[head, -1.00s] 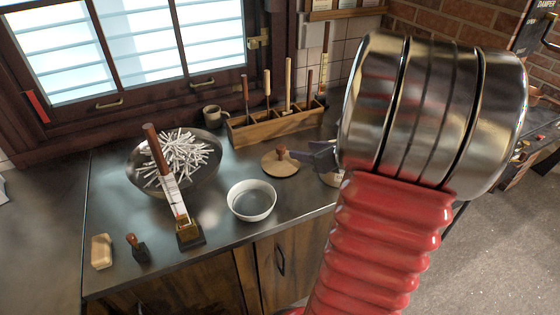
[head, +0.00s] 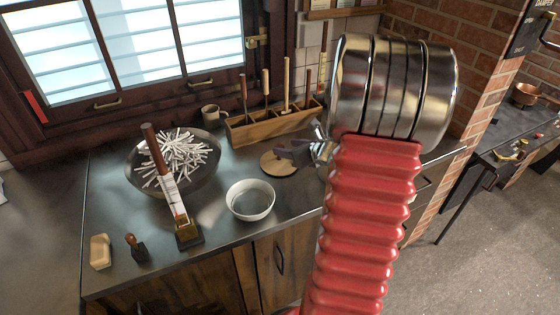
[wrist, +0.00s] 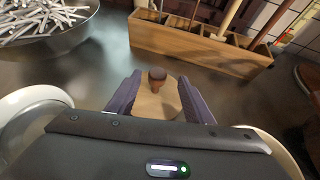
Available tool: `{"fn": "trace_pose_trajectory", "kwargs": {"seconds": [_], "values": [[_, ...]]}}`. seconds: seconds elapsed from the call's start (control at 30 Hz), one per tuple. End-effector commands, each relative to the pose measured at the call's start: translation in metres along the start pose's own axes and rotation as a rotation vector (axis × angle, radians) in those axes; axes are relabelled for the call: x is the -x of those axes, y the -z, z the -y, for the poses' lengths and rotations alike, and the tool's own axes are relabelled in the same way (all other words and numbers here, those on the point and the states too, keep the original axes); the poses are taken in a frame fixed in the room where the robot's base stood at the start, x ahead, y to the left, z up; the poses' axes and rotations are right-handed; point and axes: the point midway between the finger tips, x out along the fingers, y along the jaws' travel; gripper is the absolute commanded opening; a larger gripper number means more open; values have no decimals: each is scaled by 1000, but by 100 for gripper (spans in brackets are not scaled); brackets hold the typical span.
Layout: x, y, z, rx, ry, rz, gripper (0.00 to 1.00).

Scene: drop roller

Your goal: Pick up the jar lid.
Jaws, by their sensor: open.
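The jar lid (head: 274,165) is a flat tan disc with a brown knob on top. It lies on the dark counter, right of the white bowl, and my gripper partly covers it in the head view. In the wrist view the lid (wrist: 157,100) shows between the two purple fingers of my gripper (wrist: 158,95), its knob upright near the fingertips. The fingers are spread, with room on both sides of the knob. In the head view my gripper (head: 285,153) is over the lid's right part. I cannot tell whether the fingers touch the lid.
A white bowl (head: 250,210) stands left of the lid. Behind is a wooden tool rack (head: 270,125) with upright handles. A pan of white sticks (head: 140,170) and a stand with a brown handle (head: 189,238) are further left. A pale round rim (wrist: 275,148) shows at lower right.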

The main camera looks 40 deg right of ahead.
Motion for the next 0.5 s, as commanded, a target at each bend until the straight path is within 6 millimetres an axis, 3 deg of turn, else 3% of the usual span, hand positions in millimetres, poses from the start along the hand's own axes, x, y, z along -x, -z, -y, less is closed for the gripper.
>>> {"fn": "trace_pose_trajectory", "kwargs": {"seconds": [0.27,0.5], "values": [[-4,0,-1,0,-1,0,47],[-32,2,-6,0,-3,-2,47]]}}
